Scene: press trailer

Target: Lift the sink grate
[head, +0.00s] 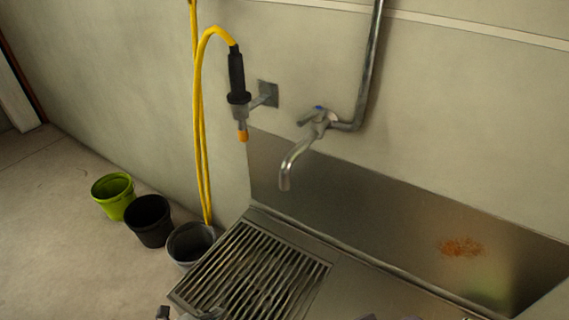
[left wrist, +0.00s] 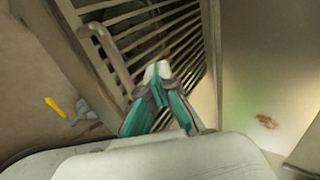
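The sink grate (head: 262,262) is a dark slatted metal panel lying flat over the left part of the steel sink. In the left wrist view its slats (left wrist: 180,30) fill the upper middle. My left gripper (left wrist: 158,72) has teal fingers with pale tips that come together in front of the slats. I see nothing clearly held between them, and contact with the grate cannot be told. In the head view only its top (head: 188,314) shows at the bottom edge, by the grate's near side. Grey parts at the bottom right are too cut off to show my right gripper's fingers.
A tap (head: 290,165) reaches out over the sink from the wall. A yellow hose (head: 202,130) hangs behind the grate's left corner. Green (head: 114,194), black (head: 150,222) and grey (head: 190,242) buckets stand left of the sink. A rusty stain (head: 461,246) marks the steel.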

